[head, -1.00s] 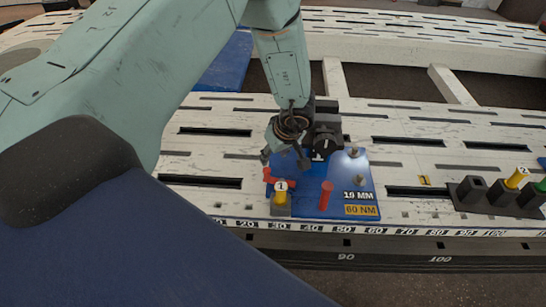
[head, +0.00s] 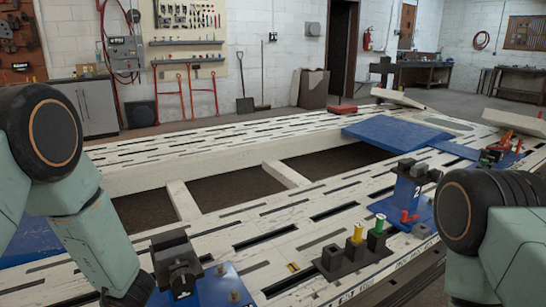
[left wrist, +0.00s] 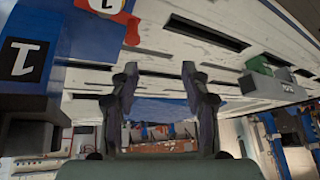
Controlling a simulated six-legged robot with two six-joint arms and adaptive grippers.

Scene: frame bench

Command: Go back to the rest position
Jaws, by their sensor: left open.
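My left gripper (left wrist: 161,85) is open in the left wrist view, with nothing between its two dark fingers. In the head view my left arm comes down at the left edge, and its dark end is cut off at the bottom beside a dark clamp block (head: 177,262). I cannot tell from there whether they touch. The block stands on a blue plate (head: 214,290). My right arm shows at the right edge of the head view, but its gripper is out of view.
The slotted white bench (head: 275,240) fills the foreground. A dark rack (head: 331,262) holds a yellow-topped tool (head: 357,233) and a green-topped tool (head: 379,224). Beyond it stands a blue station marked 2 (head: 410,185). A blue panel (head: 395,134) lies farther back.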

